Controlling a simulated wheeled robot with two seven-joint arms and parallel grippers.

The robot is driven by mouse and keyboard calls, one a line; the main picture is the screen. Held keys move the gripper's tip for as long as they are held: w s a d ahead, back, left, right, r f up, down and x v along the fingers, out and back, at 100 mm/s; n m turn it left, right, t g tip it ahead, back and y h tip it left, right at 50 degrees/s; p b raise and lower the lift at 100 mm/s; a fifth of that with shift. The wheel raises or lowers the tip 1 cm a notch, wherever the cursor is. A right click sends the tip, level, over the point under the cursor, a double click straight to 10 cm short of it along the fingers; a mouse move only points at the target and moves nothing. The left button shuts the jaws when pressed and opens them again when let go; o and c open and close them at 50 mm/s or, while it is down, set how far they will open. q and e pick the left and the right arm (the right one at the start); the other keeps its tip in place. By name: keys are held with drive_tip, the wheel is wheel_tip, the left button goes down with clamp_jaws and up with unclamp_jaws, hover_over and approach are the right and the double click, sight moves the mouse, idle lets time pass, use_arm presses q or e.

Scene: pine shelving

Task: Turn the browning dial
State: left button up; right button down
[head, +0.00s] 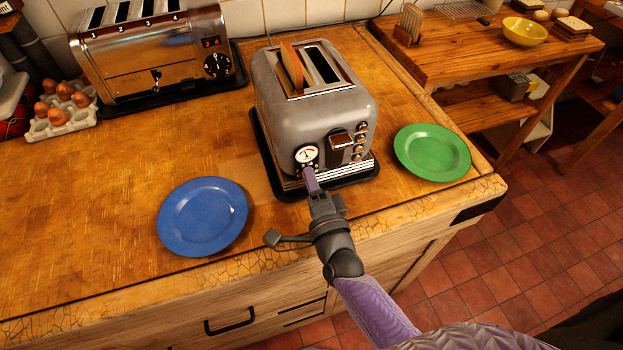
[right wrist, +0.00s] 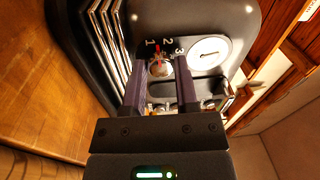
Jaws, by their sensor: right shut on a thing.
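The grey two-slot toaster (head: 312,90) stands on a black base on the wooden counter, with a slice of bread (head: 291,66) upright in its left slot. In the right wrist view, the browning dial (right wrist: 160,67) is a small knob with a red pointer, numbered 1, 2 and 3. The pointer looks to be between 1 and 2. My right gripper (head: 311,180) is shut on this dial, one finger on each side; it also shows in the right wrist view (right wrist: 161,85). In the head view the gripper mostly hides the dial. My left gripper is not in view.
A white round gauge (head: 307,155) sits just above the dial. A lever (head: 341,140) and small buttons are to its right. A blue plate (head: 203,216) and a green plate (head: 432,152) flank the toaster. A chrome toaster (head: 160,62) and an egg carton (head: 62,111) stand behind left.

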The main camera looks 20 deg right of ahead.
drive_tip(key=shift+n+p, duration=0.3)
drive_tip(key=shift+n, duration=1.3)
drive_tip(key=shift+n, duration=0.3)
drive_tip(key=shift+c, duration=1.8)
unclamp_jaws()
drive_tip(key=s, duration=0.6)
drive_tip(key=s+p, duration=0.1)
drive_tip(key=s, duration=0.3)
drive_tip(key=shift+d+f, duration=0.2)
drive_tip(key=shift+f, duration=0.2)
drive_tip(key=shift+w, duration=0.1)
